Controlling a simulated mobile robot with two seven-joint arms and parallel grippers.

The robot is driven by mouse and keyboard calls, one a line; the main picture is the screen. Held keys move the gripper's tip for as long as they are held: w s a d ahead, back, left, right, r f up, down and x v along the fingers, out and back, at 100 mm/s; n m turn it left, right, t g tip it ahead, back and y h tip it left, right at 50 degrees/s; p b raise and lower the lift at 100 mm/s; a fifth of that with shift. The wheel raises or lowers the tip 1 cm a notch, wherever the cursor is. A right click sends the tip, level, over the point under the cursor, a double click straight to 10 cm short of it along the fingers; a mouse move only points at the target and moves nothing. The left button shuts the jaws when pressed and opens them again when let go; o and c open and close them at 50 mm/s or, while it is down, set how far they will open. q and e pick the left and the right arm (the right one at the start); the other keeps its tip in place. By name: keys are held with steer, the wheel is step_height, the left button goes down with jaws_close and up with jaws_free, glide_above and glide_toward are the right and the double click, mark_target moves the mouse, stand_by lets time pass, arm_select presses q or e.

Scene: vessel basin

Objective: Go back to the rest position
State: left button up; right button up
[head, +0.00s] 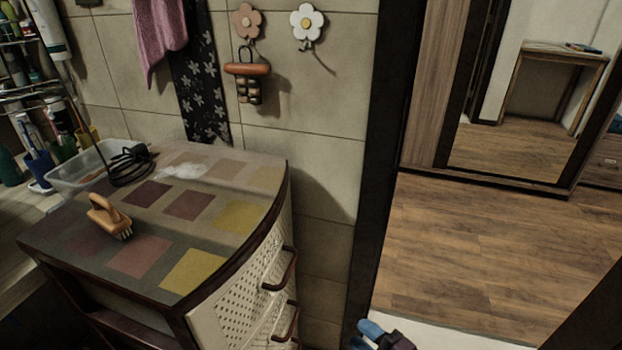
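My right gripper (378,335) shows at the bottom edge, right of the cabinet and in front of the doorway's pale threshold. Only a blue tip and a dark part of it are in the picture. Whether its fingers are open or shut cannot be told. It appears apart from the cabinet, and I see nothing held in the visible part. My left gripper is not in view.
A drawer cabinet (225,238) with a patchwork top stands left of centre. On it are a wooden-handled brush (108,216), a clear basin (85,170) and a coiled black cable (130,164). Wooden floor (480,250) beyond the doorway is clear.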

arm_select(q)
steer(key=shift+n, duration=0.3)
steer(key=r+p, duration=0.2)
steer(key=p, duration=0.1)
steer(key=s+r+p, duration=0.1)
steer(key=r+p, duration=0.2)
steer(key=p, duration=0.1)
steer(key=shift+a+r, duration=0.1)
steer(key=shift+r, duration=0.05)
arm_select(e)
steer(key=s+d+r+m+g+h, duration=0.1)
steer(key=s+d+m+h, duration=0.5)
steer(key=s, duration=0.5)
steer(key=s+d+r+m+g+h, duration=0.1)
steer(key=s+d+m+h, duration=0.4)
steer(key=s+d+m, duration=0.5)
steer(key=s+m, duration=0.1)
steer(key=m, duration=0.2)
steer(key=shift+s+d+r+h, duration=0.25)
steer(key=shift+s+d+h, duration=0.05)
steer(key=shift+s+h, duration=0.1)
